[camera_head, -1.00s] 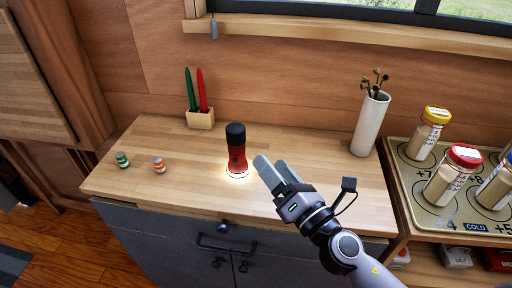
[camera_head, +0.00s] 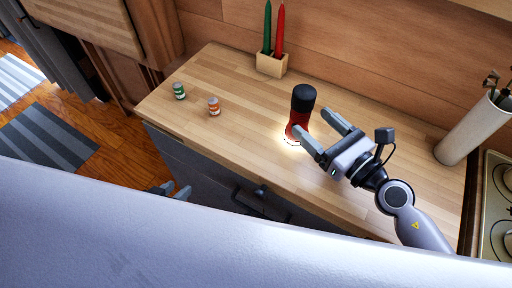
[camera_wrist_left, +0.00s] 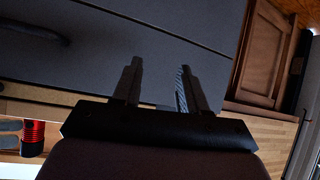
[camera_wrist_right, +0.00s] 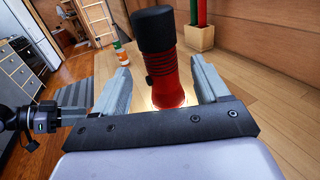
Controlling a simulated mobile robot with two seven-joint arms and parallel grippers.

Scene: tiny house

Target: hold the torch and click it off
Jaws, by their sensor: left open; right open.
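The torch (camera_head: 298,120), red with a black cap, stands upright on the wooden counter with bright light at its base. My right gripper (camera_head: 318,126) is open just right of the torch, its fingers pointing towards it. In the right wrist view the torch (camera_wrist_right: 163,75) shows between the two open fingers, not gripped; whether either touches it I cannot tell. My left gripper (camera_head: 170,190) is low in front of the dark cabinet, open and empty. The left wrist view shows its fingers (camera_wrist_left: 157,82) against the grey cabinet front, with a red part of the torch (camera_wrist_left: 33,131) at the left edge.
Two small jars, green (camera_head: 179,91) and orange (camera_head: 214,106), stand on the counter (camera_head: 240,140) at left. A wooden holder (camera_head: 271,65) with green and red candles stands behind. A white vase (camera_head: 466,130) is at right. The counter between jars and torch is clear.

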